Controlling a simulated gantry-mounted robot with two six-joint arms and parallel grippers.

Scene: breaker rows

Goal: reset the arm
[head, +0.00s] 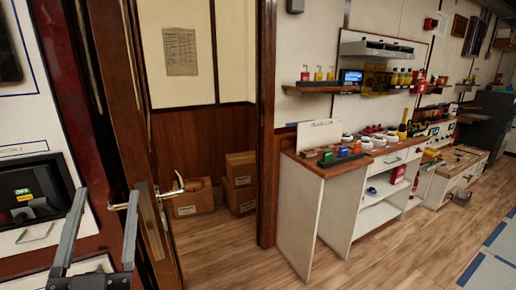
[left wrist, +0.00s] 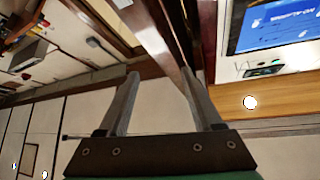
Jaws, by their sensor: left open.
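My left gripper (head: 106,192) is at the lower left of the head view, its two grey fingers spread apart with nothing between them. It also shows in the left wrist view (left wrist: 160,74), open and empty. In the head view, a wooden door edge with a metal handle (head: 178,188) is just right of the fingers. A breaker box (head: 35,190) with a green OFF label is on the panel to the left. I cannot tell whether the fingers touch anything. My right gripper is not in view.
Beyond the open doorway are several cardboard boxes (head: 240,165). A cabinet with a wooden top (head: 318,165) stands to the right, holding several small items, with a wall shelf (head: 322,89) above. The wooden floor (head: 235,262) is clear between door and cabinet. A blue screen (left wrist: 275,25) shows in the wrist view.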

